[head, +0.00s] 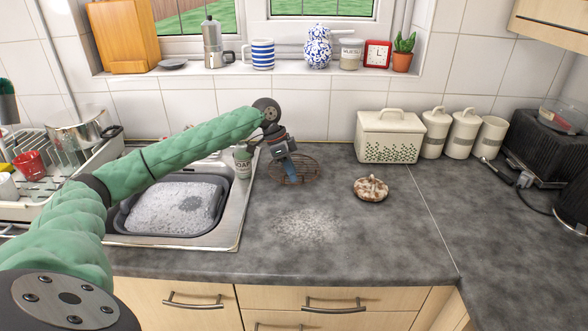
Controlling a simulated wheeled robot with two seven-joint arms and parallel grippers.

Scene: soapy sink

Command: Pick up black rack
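A round wire rack (309,176), dark brownish in the picture, lies on the grey worktop just right of the sink. It is the only thing here that resembles the black rack. My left gripper (290,176) reaches over the sink from the left and points down at the rack's left part. Its fingertips are at or just above the wires and cover part of them. I cannot tell whether they touch the rack or whether the fingers are open or shut. My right gripper is not in view.
A sink with a soapy tub (170,207) lies under my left arm, with a soap container (243,162) at its rim. A patterned dish (371,189) sits right of the rack. A cream bread bin (389,136) stands behind. The front worktop is clear except for a whitish patch (307,224).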

